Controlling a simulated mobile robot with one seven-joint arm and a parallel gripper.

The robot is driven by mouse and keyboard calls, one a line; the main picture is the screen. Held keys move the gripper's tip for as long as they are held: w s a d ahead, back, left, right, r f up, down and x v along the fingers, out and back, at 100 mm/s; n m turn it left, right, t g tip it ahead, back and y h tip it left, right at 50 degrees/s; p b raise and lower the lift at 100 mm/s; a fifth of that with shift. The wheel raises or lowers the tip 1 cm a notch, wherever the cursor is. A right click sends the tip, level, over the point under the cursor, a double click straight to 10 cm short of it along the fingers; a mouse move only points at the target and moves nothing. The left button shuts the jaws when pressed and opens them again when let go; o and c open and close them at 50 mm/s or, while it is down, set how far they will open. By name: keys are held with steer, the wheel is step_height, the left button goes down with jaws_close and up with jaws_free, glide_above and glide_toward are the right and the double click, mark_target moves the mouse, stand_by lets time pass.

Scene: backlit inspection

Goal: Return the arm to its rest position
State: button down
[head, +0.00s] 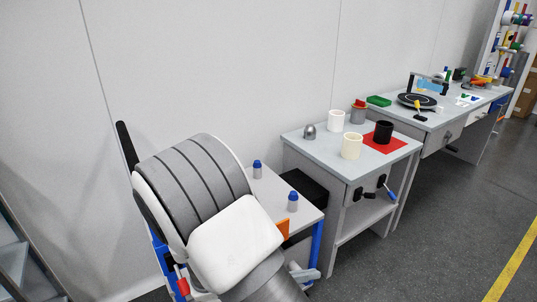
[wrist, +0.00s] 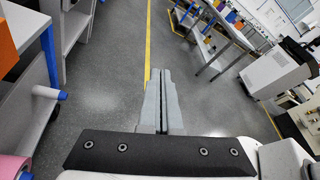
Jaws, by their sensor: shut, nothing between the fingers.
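My gripper (wrist: 162,76) shows in the wrist view, its two grey fingers pressed together with nothing between them. It points over the open grey floor, clear of the tables. In the head view my arm fills the lower left and hides part of a small table; the gripper's fingers are not visible there.
In the head view, a small grey table (head: 270,187) with blue-capped bottles (head: 257,169) stands beside my arm. A workbench (head: 316,143) with cups and a red mat (head: 395,145) stands beyond it. The floor (head: 440,210) at right is free, with a yellow line (head: 512,262).

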steer(key=s+d+r+m+g+y, duration=0.65)
steer(key=r+m, duration=0.35)
steer(key=m, duration=0.5)
steer(key=s+r+m+t+y+p, duration=0.2)
steer(key=r+m+p, duration=0.2)
steer(key=r, duration=0.4)
steer(key=s+a+r+m+t+y+p, duration=0.1)
steer(key=s+r+m+t+y+p, duration=0.1)
steer(key=r, duration=0.6)
steer(key=s+r+m+t+y+p, duration=0.2)
steer(key=r+m+p, duration=0.4)
steer(key=r, duration=0.3)
steer(key=shift+s+a+t+y+p, duration=0.25)
steer(key=shift+t+y+p, duration=0.1)
steer(key=shift+y+p, duration=0.35)
